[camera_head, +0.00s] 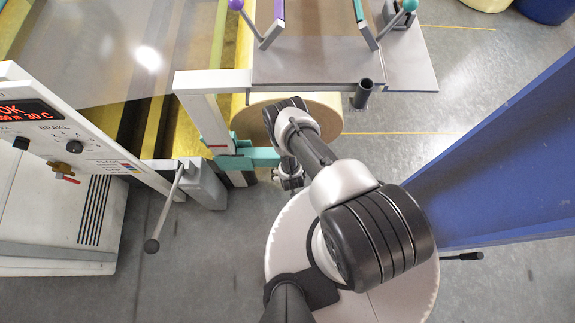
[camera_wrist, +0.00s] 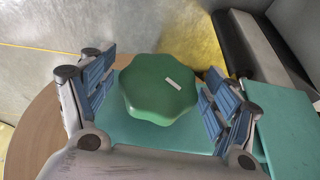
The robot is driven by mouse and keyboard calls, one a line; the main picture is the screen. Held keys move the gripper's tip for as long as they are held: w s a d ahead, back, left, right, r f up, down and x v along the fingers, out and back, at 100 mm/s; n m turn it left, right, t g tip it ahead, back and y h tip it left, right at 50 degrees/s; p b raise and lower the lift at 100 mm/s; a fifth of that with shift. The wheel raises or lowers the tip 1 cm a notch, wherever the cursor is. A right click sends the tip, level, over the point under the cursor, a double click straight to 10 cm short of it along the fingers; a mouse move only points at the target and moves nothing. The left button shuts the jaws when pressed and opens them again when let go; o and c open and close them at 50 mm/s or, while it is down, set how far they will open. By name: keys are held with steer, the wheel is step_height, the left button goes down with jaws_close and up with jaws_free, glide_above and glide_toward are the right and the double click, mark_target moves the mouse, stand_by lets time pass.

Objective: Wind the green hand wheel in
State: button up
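The green hand wheel (camera_wrist: 158,90) shows in the wrist view as a lobed knob with a pale mark on its face. It sits in front of a teal bracket (camera_wrist: 160,135). My gripper (camera_wrist: 155,95) is open, with one blue-padded finger to the left of the wheel and one to the right. Gaps show between the pads and the wheel, mostly on the left. In the head view my arm hides the wheel and most of my gripper; the teal bracket (camera_head: 246,158) shows to the left of the arm.
A control panel (camera_head: 60,130) and a lever with a ball knob (camera_head: 152,245) stand to the left. A blue beam (camera_head: 500,150) stands to the right. Grey floor (camera_head: 400,145) is clear between.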

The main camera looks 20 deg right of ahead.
steer(key=c, duration=0.9)
steer(key=shift+d, duration=0.1)
steer(key=shift+y, duration=0.5)
steer(key=y+b, duration=0.1)
steer(key=t+y+b, duration=0.1)
steer(key=shift+d+f+m+y, duration=0.1)
steer(key=shift+f+m+y, duration=0.1)
steer(key=shift+m+y, duration=0.15)
steer(key=shift+r+m+t+y, duration=0.25)
steer(key=shift+t+y, duration=0.15)
steer(key=shift+y, duration=0.25)
steer(key=o, duration=1)
